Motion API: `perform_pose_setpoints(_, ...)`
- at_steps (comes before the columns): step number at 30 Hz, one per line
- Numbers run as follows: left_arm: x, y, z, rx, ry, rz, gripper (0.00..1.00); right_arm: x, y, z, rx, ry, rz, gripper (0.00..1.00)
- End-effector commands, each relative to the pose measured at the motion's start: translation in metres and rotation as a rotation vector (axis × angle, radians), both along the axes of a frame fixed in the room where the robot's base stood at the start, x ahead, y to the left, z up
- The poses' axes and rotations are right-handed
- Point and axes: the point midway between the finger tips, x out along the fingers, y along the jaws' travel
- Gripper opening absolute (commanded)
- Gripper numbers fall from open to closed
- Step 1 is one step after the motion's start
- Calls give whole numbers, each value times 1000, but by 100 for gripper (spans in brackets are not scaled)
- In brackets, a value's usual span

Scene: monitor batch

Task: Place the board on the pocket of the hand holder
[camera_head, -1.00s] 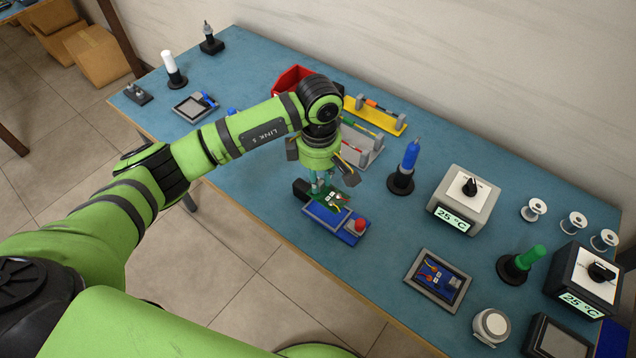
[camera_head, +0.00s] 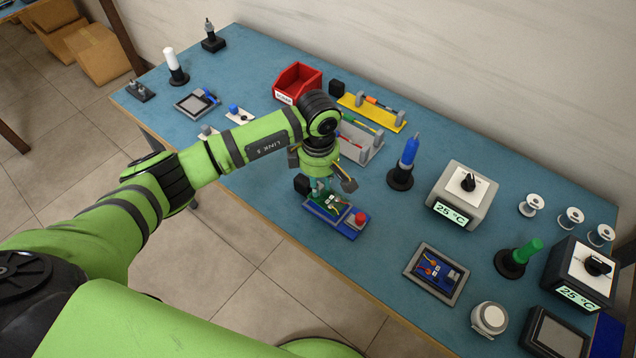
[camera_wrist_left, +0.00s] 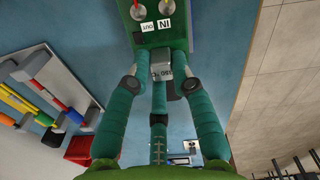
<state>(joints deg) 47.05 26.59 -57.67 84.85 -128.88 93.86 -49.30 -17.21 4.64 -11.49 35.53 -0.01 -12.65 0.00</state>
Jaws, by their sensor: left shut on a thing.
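The green board (camera_head: 335,207) with small parts on it is over the left part of the blue hand holder (camera_head: 347,233), which has a red button at its right end. I cannot tell whether the board touches the pocket. My left gripper (camera_head: 322,188) points down and is shut on the board's near-left end. In the left wrist view, the green board (camera_wrist_left: 163,38) shows IN and OUT labels at the top, with the gripper fingers (camera_wrist_left: 162,66) closed around a grey block at its edge. The board covers the pocket. My right gripper is in neither view.
A grey rack (camera_head: 362,147) and a yellow tool rack (camera_head: 372,110) stand behind the holder. A blue tool on a black stand (camera_head: 401,178) is to the right. A grey tray (camera_head: 437,274) lies front right. The red bin (camera_head: 298,82) is at the back.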

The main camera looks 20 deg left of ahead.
Motion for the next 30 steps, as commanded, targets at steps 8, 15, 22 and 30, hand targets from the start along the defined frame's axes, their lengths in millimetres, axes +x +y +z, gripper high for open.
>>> perform_pose_setpoints(8,-9,-1,-18,0,27,-1,48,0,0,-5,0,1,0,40)
perform_pose_setpoints(15,-10,-2,-18,1,29,-4,48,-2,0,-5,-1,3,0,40)
perform_pose_setpoints(22,-9,-2,-15,1,24,-4,48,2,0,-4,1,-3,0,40)
perform_pose_setpoints(30,-7,-1,-13,3,20,-2,48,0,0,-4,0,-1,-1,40)
